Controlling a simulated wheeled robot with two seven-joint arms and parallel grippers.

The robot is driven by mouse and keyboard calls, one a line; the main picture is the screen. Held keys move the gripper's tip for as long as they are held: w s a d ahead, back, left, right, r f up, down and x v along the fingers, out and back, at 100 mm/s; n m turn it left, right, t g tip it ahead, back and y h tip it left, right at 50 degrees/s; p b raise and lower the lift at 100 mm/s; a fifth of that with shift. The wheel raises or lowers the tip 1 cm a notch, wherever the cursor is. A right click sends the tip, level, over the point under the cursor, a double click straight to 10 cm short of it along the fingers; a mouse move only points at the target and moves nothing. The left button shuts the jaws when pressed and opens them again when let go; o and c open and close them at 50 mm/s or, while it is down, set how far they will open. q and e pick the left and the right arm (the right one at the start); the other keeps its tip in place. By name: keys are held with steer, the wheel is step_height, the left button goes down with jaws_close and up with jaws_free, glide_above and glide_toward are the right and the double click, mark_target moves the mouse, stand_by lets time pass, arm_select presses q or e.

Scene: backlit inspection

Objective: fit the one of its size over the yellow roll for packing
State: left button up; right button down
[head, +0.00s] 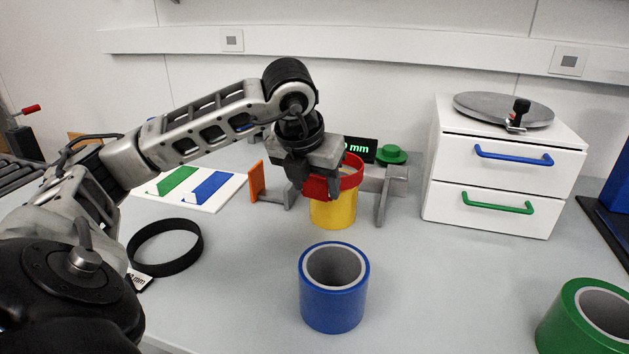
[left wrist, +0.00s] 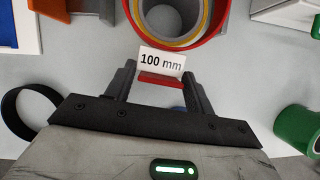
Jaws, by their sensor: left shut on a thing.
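The yellow roll (head: 333,214) stands upright on the table between grey upright pieces. A red ring (head: 350,181) is at its top, level, with the roll beneath and apparently within it; I cannot tell whether it is around the roll or just above. My left gripper (head: 318,186) is shut on the red ring at its near left side. In the left wrist view the red ring (left wrist: 216,32) encircles the yellow roll (left wrist: 203,38), and a "100 mm" tag (left wrist: 161,61) stands by the fingers. A black ring (head: 165,247) with a partly hidden tag lies at left. My right gripper is out of view.
A blue roll (head: 333,305) stands in front and a green roll (head: 590,318) at the front right. Grey pieces (head: 384,190) flank the yellow roll. A white drawer unit (head: 500,175) is at back right; a white board (head: 185,188) lies at back left.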

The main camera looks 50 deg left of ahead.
mark_target(318, 237)
arm_select(q)
steer(key=shift+f+b, duration=0.95)
steer(key=shift+f, duration=0.15)
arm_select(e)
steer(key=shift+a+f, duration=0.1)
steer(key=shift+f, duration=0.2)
arm_select(q)
steer(key=shift+f+b, duration=0.3)
steer(key=shift+f, duration=0.05)
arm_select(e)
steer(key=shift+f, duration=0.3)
arm_select(q)
steer(key=shift+f+b, duration=0.6)
steer(key=shift+f, duration=0.05)
steer(key=shift+f+b, duration=0.45)
steer(key=shift+f, duration=0.05)
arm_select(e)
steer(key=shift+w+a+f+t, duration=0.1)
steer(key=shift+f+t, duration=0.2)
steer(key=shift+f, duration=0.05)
arm_select(q)
steer(key=shift+f+b, duration=0.35)
